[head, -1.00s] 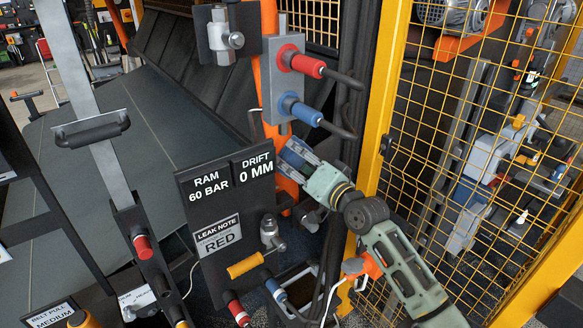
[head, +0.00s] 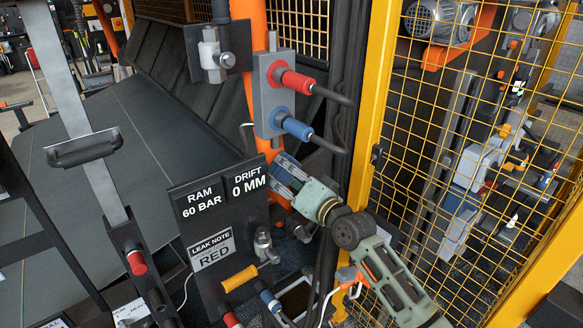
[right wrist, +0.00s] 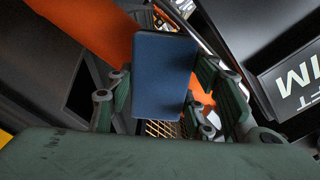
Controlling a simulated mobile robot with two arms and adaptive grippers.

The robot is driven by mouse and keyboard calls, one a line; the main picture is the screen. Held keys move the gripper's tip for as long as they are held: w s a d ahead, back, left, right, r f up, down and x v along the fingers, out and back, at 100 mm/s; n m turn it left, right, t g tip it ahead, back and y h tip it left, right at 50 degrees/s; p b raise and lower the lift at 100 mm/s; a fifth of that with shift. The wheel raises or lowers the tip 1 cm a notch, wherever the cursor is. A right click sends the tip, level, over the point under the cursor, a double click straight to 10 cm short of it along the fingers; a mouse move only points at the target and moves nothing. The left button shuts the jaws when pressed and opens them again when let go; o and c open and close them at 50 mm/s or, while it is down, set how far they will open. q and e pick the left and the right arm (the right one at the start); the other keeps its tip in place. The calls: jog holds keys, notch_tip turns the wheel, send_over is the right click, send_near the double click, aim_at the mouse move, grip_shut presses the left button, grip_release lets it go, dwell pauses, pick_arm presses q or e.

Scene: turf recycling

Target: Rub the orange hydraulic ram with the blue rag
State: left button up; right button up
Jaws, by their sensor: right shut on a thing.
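The orange hydraulic ram (head: 255,40) is a tilted upright tube behind the valve block in the head view. It also crosses the upper left of the right wrist view (right wrist: 85,28). My right gripper (head: 280,172) is beside the ram's lower part, just above the sign board's right corner. It is shut on the blue rag (right wrist: 165,75), which shows as a flat blue rectangle between the fingers in the right wrist view. The rag overlaps the ram's edge there; I cannot tell whether they touch. My left gripper is not in view.
A grey block with red and blue hose couplings (head: 275,95) sits just above my right gripper. A black sign board (head: 220,255) stands below left. A yellow mesh fence (head: 425,170) is close on the right. Black hoses hang behind the wrist.

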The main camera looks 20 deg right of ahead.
jog(key=shift+a, duration=0.1)
jog(key=shift+s+d+p, duration=0.2)
jog(key=shift+s+p, duration=0.1)
jog(key=shift+s, duration=0.2)
jog(key=p+v, duration=0.1)
jog(key=v, duration=0.2)
jog(key=shift+s+d, duration=0.15)
jog(key=shift+s, duration=0.1)
jog(key=shift+s+d+p, duration=0.25)
jog(key=shift+s+p, duration=0.1)
jog(key=shift+s, duration=0.35)
jog(key=v, duration=0.3)
jog(key=shift+p, duration=0.4)
